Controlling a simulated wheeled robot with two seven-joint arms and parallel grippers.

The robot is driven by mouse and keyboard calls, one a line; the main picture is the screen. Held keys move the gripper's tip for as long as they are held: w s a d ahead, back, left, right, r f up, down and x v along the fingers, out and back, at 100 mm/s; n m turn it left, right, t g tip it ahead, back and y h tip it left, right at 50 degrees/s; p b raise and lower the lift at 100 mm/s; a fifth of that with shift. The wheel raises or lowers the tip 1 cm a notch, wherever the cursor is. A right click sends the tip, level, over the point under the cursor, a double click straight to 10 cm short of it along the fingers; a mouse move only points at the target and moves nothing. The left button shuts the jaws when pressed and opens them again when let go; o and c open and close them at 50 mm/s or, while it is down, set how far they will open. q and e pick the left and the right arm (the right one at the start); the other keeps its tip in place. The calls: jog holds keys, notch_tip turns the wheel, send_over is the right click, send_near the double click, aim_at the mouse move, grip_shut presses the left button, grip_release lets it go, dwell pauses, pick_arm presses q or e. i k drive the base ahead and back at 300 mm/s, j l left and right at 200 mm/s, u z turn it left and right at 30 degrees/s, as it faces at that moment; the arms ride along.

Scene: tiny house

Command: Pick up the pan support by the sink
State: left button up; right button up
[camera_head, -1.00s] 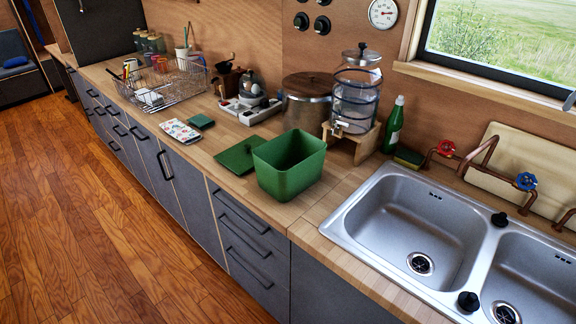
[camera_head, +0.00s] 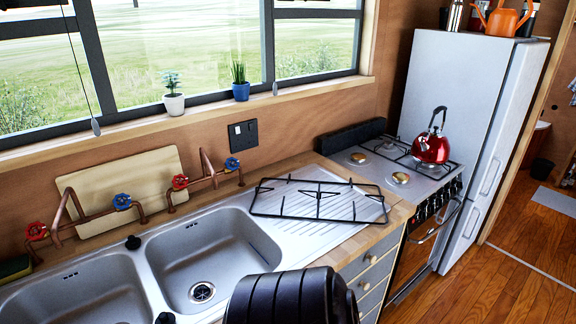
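A black wire pan support (camera_head: 318,200) lies on the ribbed drainboard (camera_head: 298,232) to the right of the sink (camera_head: 215,255). Its right end reaches over the wooden counter toward the stove. A black rounded part of my own arm is at the bottom centre, in front of the sink's near edge. Neither gripper's fingers show in the view, and nothing is seen touching the pan support.
A stove (camera_head: 400,170) with a red kettle (camera_head: 431,148) stands right of the counter, beside a white fridge (camera_head: 468,110). Red and blue taps (camera_head: 180,182) rise behind the basins. A cutting board (camera_head: 125,190) leans on the wall. Wooden floor (camera_head: 500,285) is free at lower right.

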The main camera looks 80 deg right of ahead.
aim_at(319, 194)
jog(key=z, duration=2.9)
jog(key=i+l+u, duration=0.65)
jog(key=l, duration=0.15)
jog(key=k, duration=0.1)
